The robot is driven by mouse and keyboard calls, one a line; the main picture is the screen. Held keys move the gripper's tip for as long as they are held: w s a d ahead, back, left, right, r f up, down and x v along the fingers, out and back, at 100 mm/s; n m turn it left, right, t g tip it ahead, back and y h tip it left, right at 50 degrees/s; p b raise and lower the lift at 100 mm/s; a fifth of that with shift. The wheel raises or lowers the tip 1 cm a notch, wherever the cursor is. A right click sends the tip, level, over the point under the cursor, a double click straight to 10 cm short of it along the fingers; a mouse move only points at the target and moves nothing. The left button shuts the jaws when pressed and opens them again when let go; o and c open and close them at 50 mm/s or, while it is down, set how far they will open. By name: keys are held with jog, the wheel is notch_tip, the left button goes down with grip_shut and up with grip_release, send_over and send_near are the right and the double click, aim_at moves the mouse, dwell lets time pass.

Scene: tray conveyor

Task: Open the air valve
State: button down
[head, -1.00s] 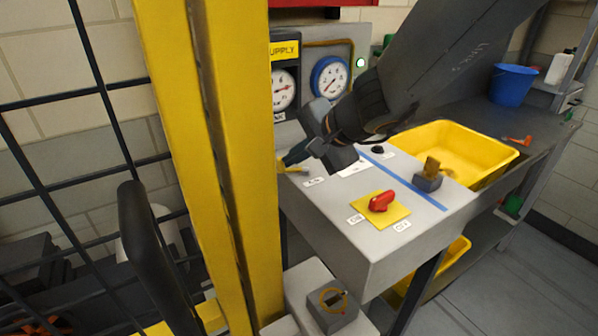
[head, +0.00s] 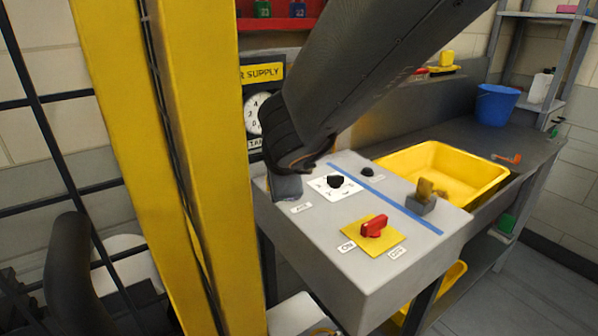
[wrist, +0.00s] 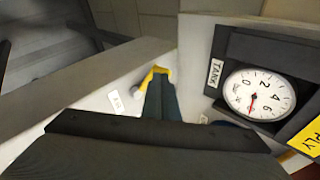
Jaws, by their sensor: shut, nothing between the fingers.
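In the wrist view, a small yellow handle (wrist: 157,72) stands at the edge of the grey bench, beside a small white label (wrist: 116,102). It appears to be the air valve's lever. My gripper (wrist: 160,82) is shut and empty, its fingertips right at the handle; I cannot tell whether they touch it. The fingers hide part of the handle. In the head view my arm covers the handle, and only the label (head: 301,207) shows beside it. The tank gauge (wrist: 258,95) is right of the gripper in the wrist view, its red needle pointing down in the picture.
The bench top holds a black knob on a white plate (head: 335,182), a red switch (head: 374,226) on a yellow plate, and a grey block with a yellow-brown lever (head: 422,199). A yellow tub (head: 490,190) lies behind. A yellow post (head: 200,150) stands close on the left.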

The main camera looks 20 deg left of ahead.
jog(key=m+p, duration=0.1)
jog(key=m+h+p, duration=0.1)
jog(key=p, duration=0.1)
jog(key=m+t+h+p, duration=0.1)
jog(key=shift+w+a+r, duration=0.2)
jog(key=shift+w+a, duration=0.15)
jog(key=shift+a, duration=0.05)
jog(key=shift+w+f, duration=0.1)
jog(key=shift+f, duration=0.05)
jog(key=shift+d, duration=0.1)
jog(key=shift+w+d, duration=0.25)
jog(key=shift+d, duration=0.45)
jog(key=p+v, duration=0.1)
jog(key=v, duration=0.6)
jog(key=shift+s+r, duration=0.25)
jog(key=shift+s, duration=0.1)
